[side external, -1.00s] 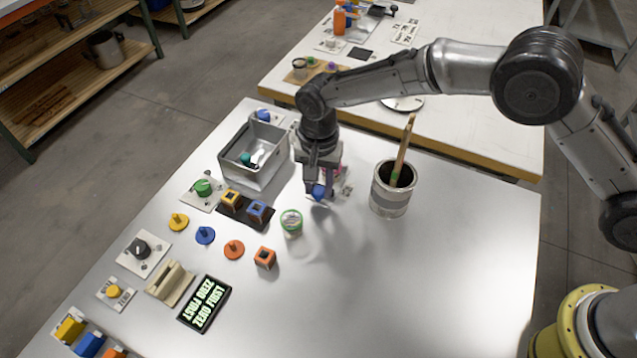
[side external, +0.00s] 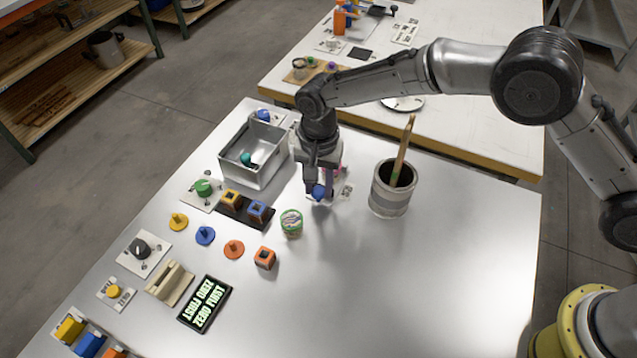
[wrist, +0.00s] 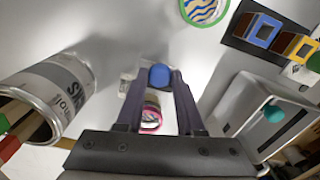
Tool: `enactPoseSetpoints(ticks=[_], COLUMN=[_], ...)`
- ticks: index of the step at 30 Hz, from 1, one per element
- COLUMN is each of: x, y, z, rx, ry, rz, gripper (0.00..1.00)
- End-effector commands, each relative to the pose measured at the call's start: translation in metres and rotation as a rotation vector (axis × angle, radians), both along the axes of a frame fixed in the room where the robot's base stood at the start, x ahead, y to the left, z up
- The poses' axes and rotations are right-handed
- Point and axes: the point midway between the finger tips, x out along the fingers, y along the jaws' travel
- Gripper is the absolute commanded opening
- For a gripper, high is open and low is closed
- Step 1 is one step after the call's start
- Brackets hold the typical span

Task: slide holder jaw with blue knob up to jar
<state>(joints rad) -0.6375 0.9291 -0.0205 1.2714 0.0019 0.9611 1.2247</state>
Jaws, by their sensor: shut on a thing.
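The blue knob (side external: 317,191) of the holder jaw is at the tips of my gripper (side external: 316,188) in the side view, low over the table. In the wrist view the knob (wrist: 159,76) sits between the two fingertips (wrist: 160,80), and my gripper is shut on it. A pink-rimmed jar (wrist: 151,121) with a printed label shows between the fingers, close behind the knob. In the side view only a bit of pink (side external: 340,170) shows beside the gripper. The pale holder plate (side external: 343,192) is mostly hidden, and I cannot tell whether the jaw touches the jar.
A grey can (side external: 390,200) with brushes stands right of my gripper. A metal bin (side external: 229,166) with a teal-knobbed thing stands left. A green-rimmed round container (side external: 291,223) and an orange block (side external: 265,258) are nearer. The right front table is clear.

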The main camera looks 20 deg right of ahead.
Motion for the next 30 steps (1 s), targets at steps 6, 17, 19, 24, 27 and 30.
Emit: enactPoseSetpoints(ticks=[6,17,19,24,27,30], x=[0.000,0.015,0.015,0.015,0.015,0.015], y=[0.000,-0.015,-0.015,-0.015,-0.015,-0.015], z=[0.001,0.001,0.001,0.001,0.001,0.000], rx=[0.001,-0.002,-0.002,-0.002,-0.002,-0.002], ry=[-0.001,-0.002,-0.002,-0.002,-0.002,-0.001], rz=[0.000,-0.003,-0.001,-0.002,-0.002,-0.001], gripper=[0.00,0.00,0.00,0.38,0.56,0.67])
